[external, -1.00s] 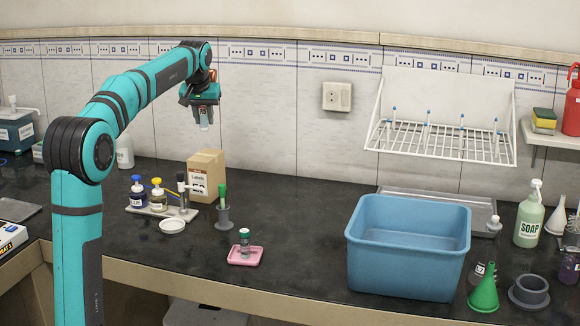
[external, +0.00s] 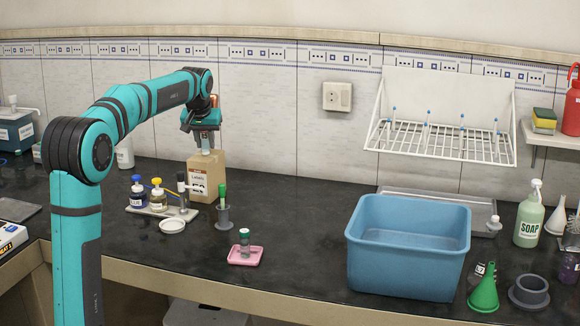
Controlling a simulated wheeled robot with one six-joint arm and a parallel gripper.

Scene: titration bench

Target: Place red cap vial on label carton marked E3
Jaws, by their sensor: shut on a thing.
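The label carton (external: 206,178) is a brown box with a white label on its front. It stands at the back left of the bench, and its dark marking is too small to read surely. My gripper (external: 206,142) is directly above the carton, pointing down. It is shut on a small clear vial (external: 206,150), which hangs upright at the carton's top. I cannot tell whether the vial's base touches the carton. The jaws hide the vial's cap, so its red colour does not show.
A rack of dropper bottles (external: 157,198) and a white dish (external: 172,226) are left of and in front of the carton. A grey holder with a green-topped item (external: 223,215) is close in front. A pink tray (external: 245,256) holds another vial. A blue basin (external: 408,245) stands right.

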